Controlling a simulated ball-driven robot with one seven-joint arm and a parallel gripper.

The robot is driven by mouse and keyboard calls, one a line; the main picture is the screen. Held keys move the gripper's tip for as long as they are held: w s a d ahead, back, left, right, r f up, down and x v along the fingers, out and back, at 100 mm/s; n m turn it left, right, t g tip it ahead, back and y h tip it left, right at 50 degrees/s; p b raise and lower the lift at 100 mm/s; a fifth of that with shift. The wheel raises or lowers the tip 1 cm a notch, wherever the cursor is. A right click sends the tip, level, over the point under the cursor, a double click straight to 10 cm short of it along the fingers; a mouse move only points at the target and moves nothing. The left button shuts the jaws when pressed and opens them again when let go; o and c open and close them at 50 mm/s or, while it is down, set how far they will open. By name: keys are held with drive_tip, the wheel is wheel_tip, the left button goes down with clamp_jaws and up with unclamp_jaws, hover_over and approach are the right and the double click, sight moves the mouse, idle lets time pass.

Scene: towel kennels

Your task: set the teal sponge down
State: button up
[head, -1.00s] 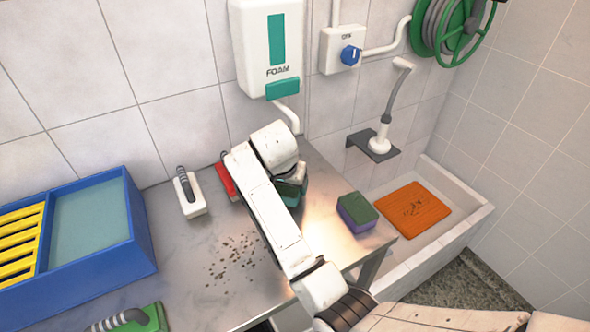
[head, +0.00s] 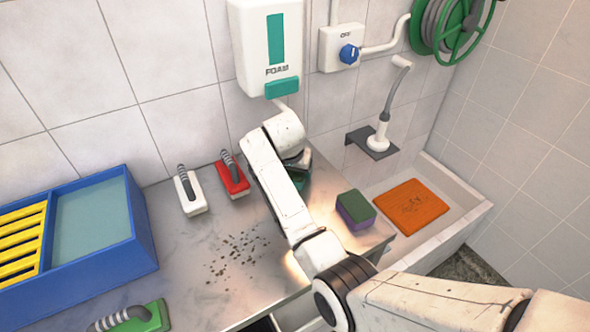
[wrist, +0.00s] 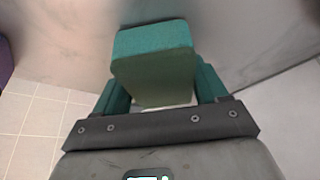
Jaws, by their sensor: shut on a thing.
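The teal sponge (wrist: 153,62) is in the wrist view, a block with a teal end and a duller green broad face. My gripper (wrist: 158,88) is shut on it, with a teal finger on each side. In the head view my gripper (head: 300,180) is over the right part of the metal counter (head: 190,255), near the wall, and is mostly hidden behind my arm. The sponge is largely hidden there too. I cannot tell whether it touches the counter.
A green-and-purple sponge (head: 356,211) stands at the counter's right end. A red brush (head: 233,178) and a white brush (head: 190,193) lie left of my arm. Dark specks (head: 235,250) mark the counter. A blue tray (head: 145,240) is left; a basin (head: 455,235) with an orange mat (head: 414,206) is right.

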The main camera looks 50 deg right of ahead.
drive_tip(key=o, duration=1.1)
drive_tip(key=shift+f, duration=0.1)
drive_tip(key=shift+a+r, duration=0.2)
drive_tip(key=shift+r, duration=0.35)
drive_tip(key=s+a, duration=0.2)
drive_tip(key=a, duration=0.1)
drive_tip(key=s+a+b, duration=0.1)
drive_tip(key=s+a, duration=0.1)
drive_tip(key=a, duration=0.2)
drive_tip(key=s+a+b, duration=0.1)
drive_tip(key=s+a, duration=0.1)
drive_tip(key=a, duration=0.1)
drive_tip(key=shift+a+r, duration=0.15)
drive_tip(key=shift+a, duration=0.15)
